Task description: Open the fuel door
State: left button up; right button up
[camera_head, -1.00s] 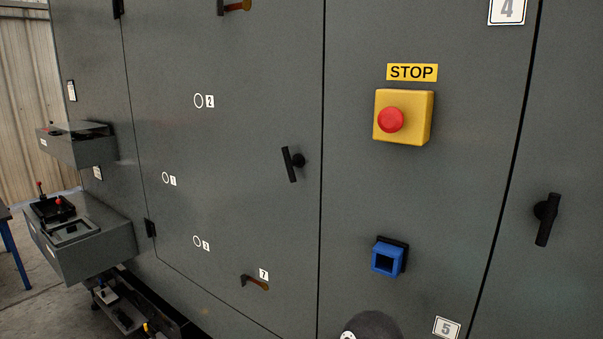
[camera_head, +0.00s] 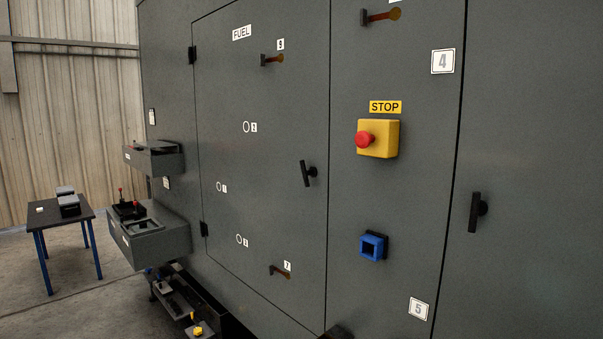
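The fuel door (camera_head: 270,200) is a large grey panel left of centre, with a white FUEL label (camera_head: 242,32) near its top. It looks shut, flush with the enclosure. Its black T-shaped handle (camera_head: 307,173) is near its right edge, tilted slightly from upright. Hinges (camera_head: 204,229) show on its left edge. Two small levers with orange-brown ends sit on it, one at the top (camera_head: 272,60) and one at the bottom (camera_head: 279,271). Neither gripper can be made out. A small dark shape shows at the bottom edge, too little to identify.
Right of the door are a yellow box with a red STOP button (camera_head: 378,138), a blue square fitting (camera_head: 373,246) and another black handle (camera_head: 477,211). Grey boxes (camera_head: 155,240) jut out at the left. A blue-legged table (camera_head: 62,216) stands farther left on open floor.

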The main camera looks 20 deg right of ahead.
aim_at(304, 172)
jog(key=u, duration=0.3)
jog(key=i, duration=2)
jog(key=z, duration=0.9)
jog(key=k, duration=0.65)
jog(key=z, duration=0.15)
jog(key=i, duration=0.65)
jog(key=u, duration=0.1)
